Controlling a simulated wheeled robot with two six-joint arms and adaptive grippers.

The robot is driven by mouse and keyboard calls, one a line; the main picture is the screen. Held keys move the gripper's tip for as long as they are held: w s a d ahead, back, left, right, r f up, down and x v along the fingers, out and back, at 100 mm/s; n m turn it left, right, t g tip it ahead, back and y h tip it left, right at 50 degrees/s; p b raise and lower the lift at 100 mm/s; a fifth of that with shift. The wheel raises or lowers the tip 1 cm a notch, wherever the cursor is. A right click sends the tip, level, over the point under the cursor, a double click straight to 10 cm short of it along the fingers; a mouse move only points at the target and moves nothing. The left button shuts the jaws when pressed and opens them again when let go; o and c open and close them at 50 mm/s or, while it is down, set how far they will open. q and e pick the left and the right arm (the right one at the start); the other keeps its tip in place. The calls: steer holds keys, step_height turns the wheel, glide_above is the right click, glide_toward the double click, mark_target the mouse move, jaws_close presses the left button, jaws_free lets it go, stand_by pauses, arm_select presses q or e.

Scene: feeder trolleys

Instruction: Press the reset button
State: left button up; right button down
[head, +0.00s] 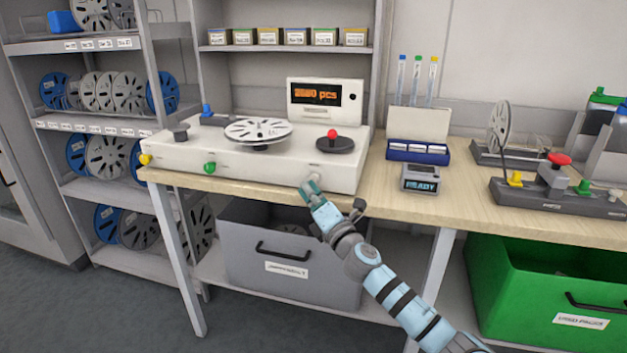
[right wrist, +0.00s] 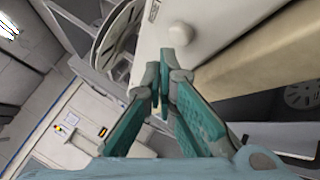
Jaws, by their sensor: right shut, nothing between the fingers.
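The cream counting machine (head: 260,175) stands on the wooden bench, with a lit orange readout (head: 315,94) at its back right. Its front face carries a yellow button (head: 145,159) at the left, a green button (head: 210,168) nearer the middle and a pale round button at the right. This pale button (right wrist: 181,34) shows just beyond my fingertips in the right wrist view; its label is not readable. My right gripper (head: 309,187) is shut and empty, close in front of that button. I cannot tell whether it touches. My left gripper is not in view.
A small grey device reading READY (head: 421,184) sits right of the machine. A reel stand with a red knob (head: 560,158) is further right. A grey bin (head: 290,270) and a green bin (head: 545,290) are below the bench. A reel shelf (head: 95,190) stands left.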

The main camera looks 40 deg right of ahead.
steer(key=shift+w+d, duration=0.3)
steer(key=shift+d, duration=0.1)
steer(key=shift+w+d, duration=0.25)
steer(key=shift+d, duration=0.15)
stand_by(0.9)
steer(key=shift+s+a, duration=0.5)
steer(key=shift+a, duration=0.3)
steer(key=s+a+p, duration=0.1)
steer(key=a, duration=0.1)
steer(key=s+a, duration=0.2)
steer(key=shift+p, duration=0.4)
steer(key=shift+w, duration=0.1)
stand_by(0.7)
